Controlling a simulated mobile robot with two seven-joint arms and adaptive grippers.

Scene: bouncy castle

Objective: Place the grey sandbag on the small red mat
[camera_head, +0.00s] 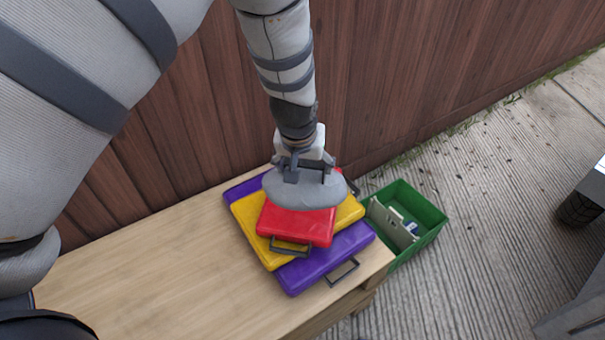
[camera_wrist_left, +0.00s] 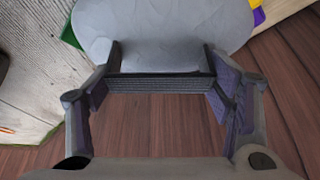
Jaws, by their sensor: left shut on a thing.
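The grey sandbag (camera_head: 306,190) is a rounded, flattish lump over the back part of the small red mat (camera_head: 296,226). The red mat tops a stack, above a yellow mat (camera_head: 249,221) and a larger purple mat (camera_head: 300,276). My left gripper (camera_head: 303,170) comes down from above and is shut on the sandbag's near-wall side. In the left wrist view the sandbag (camera_wrist_left: 165,35) fills the top, beyond the gripper's fingers (camera_wrist_left: 160,85). I cannot tell whether the sandbag touches the red mat or hangs just above it. My right gripper is out of view.
The stack sits at the right end of a wooden table (camera_head: 160,270). A green crate (camera_head: 425,222) with a few things in it stands beside that end. A brown plank wall (camera_head: 400,60) runs close behind. The table's left part is clear.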

